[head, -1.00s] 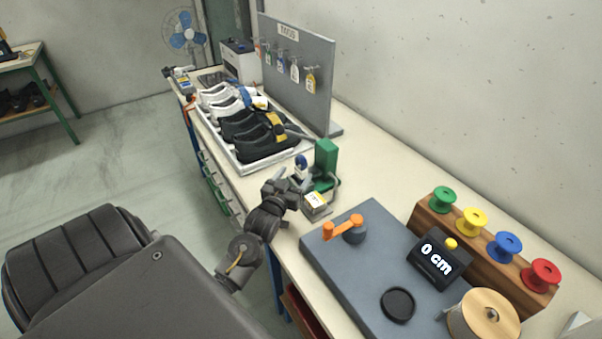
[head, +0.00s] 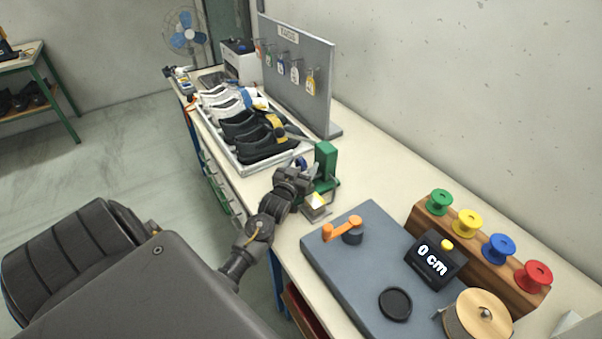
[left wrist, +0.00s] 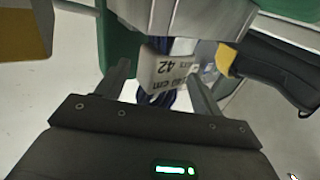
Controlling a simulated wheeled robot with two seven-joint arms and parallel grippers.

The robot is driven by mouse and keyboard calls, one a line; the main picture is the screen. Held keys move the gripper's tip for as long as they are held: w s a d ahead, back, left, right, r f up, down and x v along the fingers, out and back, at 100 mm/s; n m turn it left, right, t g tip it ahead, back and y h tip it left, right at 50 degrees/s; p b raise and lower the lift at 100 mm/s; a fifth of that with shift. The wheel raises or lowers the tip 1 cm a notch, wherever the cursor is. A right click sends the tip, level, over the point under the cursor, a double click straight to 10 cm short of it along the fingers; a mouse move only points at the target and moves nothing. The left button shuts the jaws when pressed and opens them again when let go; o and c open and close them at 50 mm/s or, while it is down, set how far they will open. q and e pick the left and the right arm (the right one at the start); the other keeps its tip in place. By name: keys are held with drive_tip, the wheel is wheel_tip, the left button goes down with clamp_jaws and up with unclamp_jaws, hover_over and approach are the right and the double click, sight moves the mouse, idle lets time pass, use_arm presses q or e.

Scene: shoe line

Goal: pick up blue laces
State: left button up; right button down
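The dark blue laces (left wrist: 180,50) hang in a bundle with a white paper label (left wrist: 166,72) that reads 42, in the left wrist view. In the head view a bit of the blue laces (head: 301,162) shows beside the green stand (head: 326,162), mostly hidden by my left gripper. My left gripper (head: 312,173) is at the green stand. In the left wrist view its two fingers (left wrist: 163,88) stand apart, one on each side of the label and laces, with gaps visible. My right gripper is in neither view.
A tray (head: 240,165) of black and white shoes stands behind the gripper. A yellow and white box (head: 316,208) sits just in front. A grey board with an orange crank (head: 343,228), a 0 cm display (head: 435,260) and a spool rack (head: 480,262) fill the right side.

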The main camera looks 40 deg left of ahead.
sight(300, 157)
use_arm(q)
drive_tip(key=c, duration=0.7)
drive_tip(key=shift+c, duration=1.2)
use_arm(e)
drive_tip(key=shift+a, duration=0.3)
use_arm(q)
drive_tip(key=shift+r+b, duration=0.35)
drive_tip(key=shift+r, duration=0.15)
drive_tip(key=r, duration=0.2)
drive_tip(key=shift+s+r+b, duration=0.25)
drive_tip(key=shift+r+b, duration=0.05)
drive_tip(key=shift+b, duration=0.1)
drive_tip(key=s+a+r+b, duration=0.2)
drive_tip(key=s+r, duration=0.7)
drive_tip(key=s, duration=0.4)
drive_tip(key=shift+s+a+r, duration=0.15)
drive_tip(key=shift+a+r, duration=0.05)
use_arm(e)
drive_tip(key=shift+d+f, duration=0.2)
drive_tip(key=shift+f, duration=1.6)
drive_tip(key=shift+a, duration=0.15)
